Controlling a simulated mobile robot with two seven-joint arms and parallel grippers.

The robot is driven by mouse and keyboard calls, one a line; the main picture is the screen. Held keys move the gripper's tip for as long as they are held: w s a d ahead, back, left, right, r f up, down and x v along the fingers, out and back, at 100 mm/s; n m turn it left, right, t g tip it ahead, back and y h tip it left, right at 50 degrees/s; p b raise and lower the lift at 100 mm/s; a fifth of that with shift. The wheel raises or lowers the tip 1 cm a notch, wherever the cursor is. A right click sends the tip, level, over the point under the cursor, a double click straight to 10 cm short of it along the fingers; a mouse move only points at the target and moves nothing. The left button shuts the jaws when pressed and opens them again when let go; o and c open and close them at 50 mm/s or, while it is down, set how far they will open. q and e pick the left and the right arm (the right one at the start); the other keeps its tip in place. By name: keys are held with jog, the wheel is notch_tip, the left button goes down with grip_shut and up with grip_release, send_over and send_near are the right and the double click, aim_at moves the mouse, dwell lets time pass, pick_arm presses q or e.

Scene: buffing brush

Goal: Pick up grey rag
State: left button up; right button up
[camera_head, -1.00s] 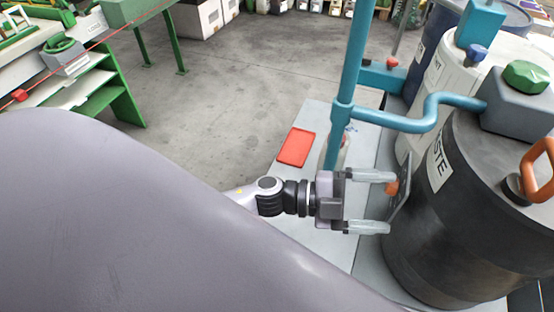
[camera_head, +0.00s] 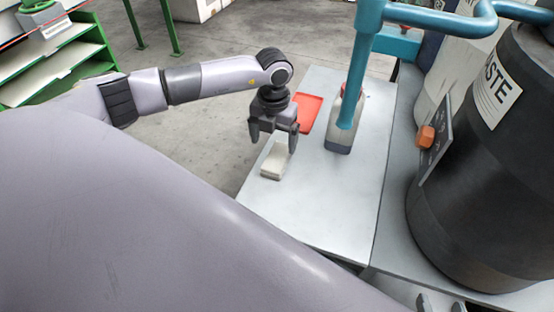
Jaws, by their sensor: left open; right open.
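A small folded pale grey-beige piece, which looks like the rag (camera_head: 272,172), lies on the light grey table near its left edge. My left gripper (camera_head: 273,146) points down over the far end of the rag, its fingers open. The far end of the rag is partly hidden by the gripper, and I cannot tell whether the fingers touch it. Only two dark fingertips of my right gripper (camera_head: 440,304) show at the bottom edge on the right, apart from each other and far from the rag.
A red tray (camera_head: 311,108) lies just behind my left gripper. A bottle (camera_head: 338,142) stands right of it, partly behind a teal pipe (camera_head: 364,55). A black waste barrel (camera_head: 480,170) stands on the right. The table's near middle (camera_head: 320,215) is clear.

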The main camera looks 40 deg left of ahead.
aim_at(277, 156)
pick_arm(q)
jog(key=f, duration=0.2)
jog(key=f+b, duration=0.1)
jog(key=f, duration=0.1)
jog(key=d+f, duration=0.1)
jog(key=shift+f+b, duration=0.4)
jog(key=shift+r, duration=0.1)
jog(key=c, duration=1.1)
jog(key=shift+r+p, duration=0.8)
jog(key=shift+r, duration=1.4)
notch_tip(277, 156, up, 16)
jog(key=p, duration=0.3)
jog(key=shift+f, duration=0.25)
jog(key=shift+c, duration=0.5)
pick_arm(e)
jog(key=shift+s+d+f+m+g+h, duration=0.15)
jog(key=shift+s+d+f, duration=0.05)
jog(key=shift+d, duration=0.25)
jog(key=shift+s+d+f+m+g+h, duration=0.15)
jog(key=shift+s+d+f, duration=0.05)
jog(key=shift+d, duration=0.25)
